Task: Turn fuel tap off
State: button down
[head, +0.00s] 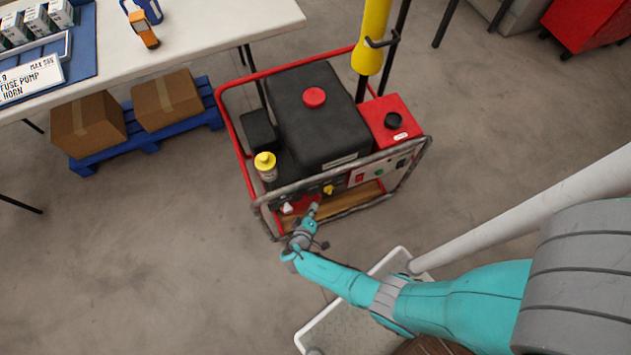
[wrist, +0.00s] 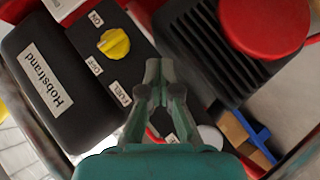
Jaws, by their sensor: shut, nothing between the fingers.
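A yellow knob (wrist: 113,43) sits on a black panel (wrist: 140,66) in the wrist view, with ON and OFF labels beside it. It also shows as a small yellow spot in the head view (head: 328,190). A FUEL label (wrist: 120,93) is lower on the panel, close to my gripper (wrist: 160,66); I cannot tell whether it belongs to the yellow knob or to a part hidden behind the fingers. My gripper is shut and empty, its tips right of the knob and apart from it. In the head view my gripper (head: 314,209) is at the front of the pump, by the lower frame bar.
The pump's tube frame (head: 237,135) surrounds the black tank (head: 325,115) with its red cap (head: 315,97). A yellow-capped bottle (head: 265,165) stands at the frame's left.

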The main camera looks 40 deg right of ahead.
jog(key=s+a, duration=0.3)
jog(key=a, duration=0.3)
jog(key=c, duration=1.7)
grip_release()
jog(key=shift+s+a, duration=0.15)
jog(key=shift+s, duration=0.05)
jog(key=o, duration=0.5)
jog(key=shift+c, duration=0.2)
jog(key=o, duration=0.5)
jog(key=d+f, duration=0.1)
jog(key=d+f+y, duration=0.1)
jog(key=d, duration=0.1)
jog(key=s+d+f+y, duration=0.1)
jog(key=shift+d+f+m+g, duration=0.2)
jog(key=shift+m+g, duration=0.2)
jog(key=shift+o, duration=0.2)
jog(key=m+t+y, duration=0.5)
jog(key=t, duration=0.2)
send_near(329, 190)
jog(key=f+x, duration=0.1)
jog(key=x, duration=0.8)
jog(key=shift+d+f, duration=0.15)
jog(key=shift+d, duration=0.05)
